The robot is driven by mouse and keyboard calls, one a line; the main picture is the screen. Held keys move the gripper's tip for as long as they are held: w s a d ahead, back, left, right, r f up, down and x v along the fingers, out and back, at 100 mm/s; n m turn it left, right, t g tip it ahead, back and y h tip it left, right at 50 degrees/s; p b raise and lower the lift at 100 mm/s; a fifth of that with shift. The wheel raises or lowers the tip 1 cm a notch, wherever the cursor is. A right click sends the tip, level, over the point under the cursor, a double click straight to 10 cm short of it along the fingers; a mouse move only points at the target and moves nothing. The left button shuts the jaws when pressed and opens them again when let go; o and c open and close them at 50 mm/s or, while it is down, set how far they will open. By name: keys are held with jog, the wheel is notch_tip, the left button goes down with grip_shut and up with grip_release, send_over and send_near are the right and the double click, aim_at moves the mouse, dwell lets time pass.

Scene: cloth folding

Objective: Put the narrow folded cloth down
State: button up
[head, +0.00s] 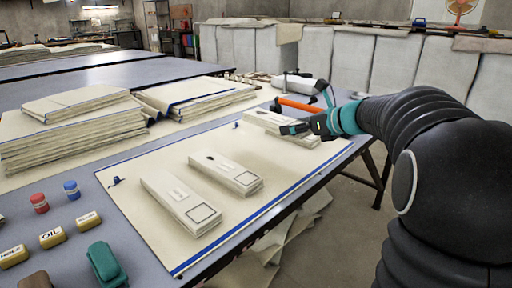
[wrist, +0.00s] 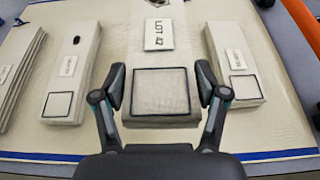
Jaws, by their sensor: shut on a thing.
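The narrow folded cloth (wrist: 160,110) is off-white, with a dark-outlined square at its near end and a white "LOT 42" tag further along. My gripper (wrist: 160,78) is shut on it, one finger along each long side near the square end. In the head view my gripper (head: 304,128) is over the far right part of the cream mat (head: 150,225), by a pale folded cloth (head: 268,118). I cannot tell whether the held cloth touches the mat. My gripper and arm hide part of that spot.
A cloth with a dark spot (wrist: 72,75) lies left of the held cloth, and a tagged cloth (wrist: 236,65) lies close on its right. Another cloth (head: 180,203) lies nearer on the mat. An orange bar (head: 300,105) stands behind my gripper. Cloth stacks (head: 75,128) fill the left.

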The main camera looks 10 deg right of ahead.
send_over(270, 154)
notch_tip(270, 154, down, 6)
jog(key=shift+w+d+r, duration=0.1)
jog(key=shift+w+r, duration=0.05)
jog(key=shift+r, duration=0.1)
jog(key=shift+f+b, duration=0.45)
jog(key=shift+f, duration=1.5)
jog(key=shift+f, duration=0.2)
jog(key=o, duration=1.3)
jog(key=shift+c, duration=0.2)
jog(key=shift+r, duration=0.15)
